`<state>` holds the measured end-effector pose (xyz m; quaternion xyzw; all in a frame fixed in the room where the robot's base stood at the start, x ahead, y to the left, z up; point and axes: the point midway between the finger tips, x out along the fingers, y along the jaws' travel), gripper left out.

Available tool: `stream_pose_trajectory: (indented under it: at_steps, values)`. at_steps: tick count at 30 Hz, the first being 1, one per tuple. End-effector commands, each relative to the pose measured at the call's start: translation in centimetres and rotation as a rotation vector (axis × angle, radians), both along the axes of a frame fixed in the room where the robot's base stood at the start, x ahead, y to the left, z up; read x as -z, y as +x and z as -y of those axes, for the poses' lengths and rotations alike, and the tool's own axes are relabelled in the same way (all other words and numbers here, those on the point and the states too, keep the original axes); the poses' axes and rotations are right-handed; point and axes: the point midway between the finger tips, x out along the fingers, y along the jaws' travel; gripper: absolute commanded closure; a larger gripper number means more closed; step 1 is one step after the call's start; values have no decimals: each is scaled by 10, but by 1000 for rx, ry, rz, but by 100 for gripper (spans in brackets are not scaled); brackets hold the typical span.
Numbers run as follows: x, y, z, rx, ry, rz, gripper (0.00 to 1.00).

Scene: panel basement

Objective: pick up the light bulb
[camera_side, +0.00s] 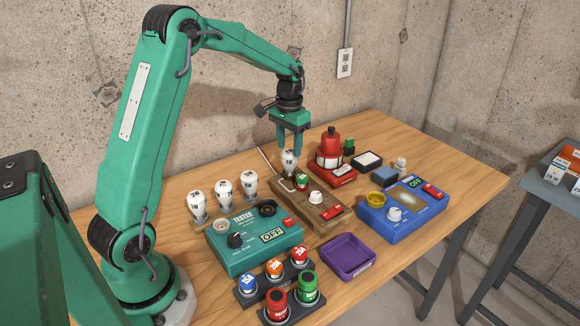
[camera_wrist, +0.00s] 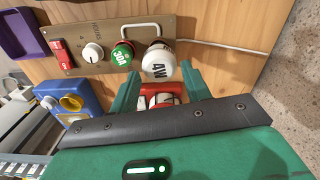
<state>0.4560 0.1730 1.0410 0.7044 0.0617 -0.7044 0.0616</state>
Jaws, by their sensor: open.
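A white light bulb (camera_side: 289,160) stands upright at the back end of the brown panel (camera_side: 330,217). In the wrist view the bulb (camera_wrist: 158,60) shows a dark printed label, partly readable as "4W". My gripper (camera_side: 291,146) points down just above the bulb, its two green fingers apart and nothing held. In the wrist view the bulb is just beyond the fingertips (camera_wrist: 157,80), roughly centred between them. I cannot tell whether the fingers touch it.
A green-capped fuse (camera_wrist: 122,53) sits close beside the bulb. Three more white bulbs (camera_side: 224,194) stand on a rack at left. A red device (camera_side: 330,158) is right behind. A teal tester (camera_side: 255,245), blue box (camera_side: 405,212) and purple tray (camera_side: 347,257) surround the panel.

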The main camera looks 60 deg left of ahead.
Motion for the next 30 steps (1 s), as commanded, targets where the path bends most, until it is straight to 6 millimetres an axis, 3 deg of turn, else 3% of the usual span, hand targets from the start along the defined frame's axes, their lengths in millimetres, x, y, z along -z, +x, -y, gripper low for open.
stream_pose_trajectory:
  at_steps: [9, 20, 30]
  values:
    - [23, -1, 1, 0, -1, -3, 53]
    - [32, -1, 0, 0, 0, -1, 53]
    - [69, -1, 1, 0, 0, -2, 53]
